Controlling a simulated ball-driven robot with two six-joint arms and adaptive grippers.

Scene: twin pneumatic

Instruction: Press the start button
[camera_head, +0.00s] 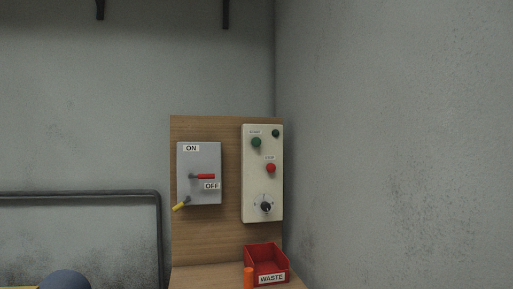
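In the head view a cream control panel (250,190) is mounted on an upright wooden board. The green start button (256,142) is near its top, under a small label that seems to read START. A red button (271,168) with its own small label sits below and to the right. A small dark round part (276,133) is at the top right corner. A dark rotary knob (265,207) is near the bottom. Neither of my grippers shows in this view.
Left of the panel, a grey switch box (198,160) marked ON and OFF has a red-tipped lever (205,176) and a yellow-tipped one (181,206). Below are a red WASTE bin (262,257) and an orange cylinder (248,277). A wall (400,150) stands close on the right.

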